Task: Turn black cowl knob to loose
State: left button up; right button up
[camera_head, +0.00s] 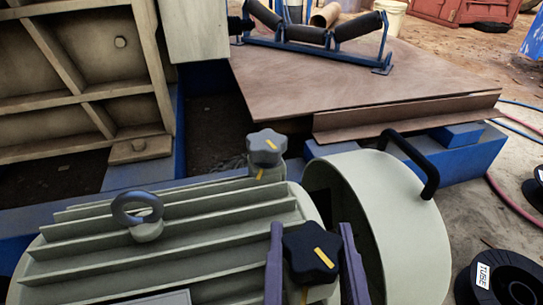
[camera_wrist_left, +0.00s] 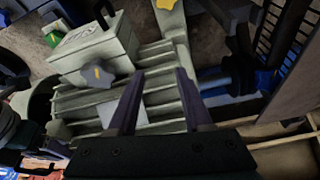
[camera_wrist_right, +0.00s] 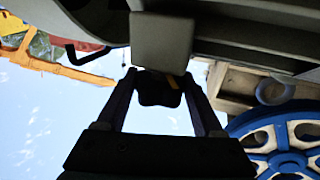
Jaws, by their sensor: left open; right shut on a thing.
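The black cowl knob (camera_head: 310,252) is a lobed black knob with a yellow mark, low in the head view beside the round cowl (camera_head: 408,225). My right gripper (camera_head: 311,226) is shut on it, with one purple finger on each side. In the right wrist view the black knob (camera_wrist_right: 158,92) sits between the fingers, in front of a grey block. The yellow mark slants down to the right in the head view. My left gripper (camera_wrist_left: 158,72) is open and empty above the ribbed grey motor housing; it is outside the head view.
A grey knob (camera_head: 266,147) with a yellow mark stands behind the ribs. A lifting ring (camera_head: 138,210) rises from the housing. A black handle (camera_head: 415,160) arches over the cowl. A roller frame (camera_head: 315,35) lies on a brown plate (camera_head: 350,75). A black spool (camera_head: 500,280) is at lower right.

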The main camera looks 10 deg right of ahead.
jog(key=c, duration=0.4)
jog(key=shift+r+n+t+y+p, duration=0.2)
jog(key=shift+n+t+y+p, duration=0.1)
jog(key=shift+n+y+p, duration=1.1)
jog(key=n+y+p, duration=0.1)
jog(key=y, duration=0.3)
jog(key=shift+n, duration=0.4)
jog(key=n+y, duration=0.1)
jog(key=y, duration=0.1)
jog(key=n+g+y, duration=0.1)
jog(key=y, duration=0.1)
jog(key=shift+f+n+p, duration=0.2)
jog(key=shift+n+p, duration=0.1)
jog(key=shift+p, duration=0.1)
jog(key=shift+n+g+y+b, duration=0.15)
jog(key=shift+n+g+y, duration=0.5)
jog(key=shift+y, duration=0.5)
jog(key=shift+n+g+y+b, duration=0.15)
jog(key=shift+n+g+y, duration=0.3)
jog(key=shift+n+y, duration=0.55)
jog(key=shift+a+y, duration=0.1)
jog(key=shift+y, duration=0.25)
jog(key=o, duration=1.4)
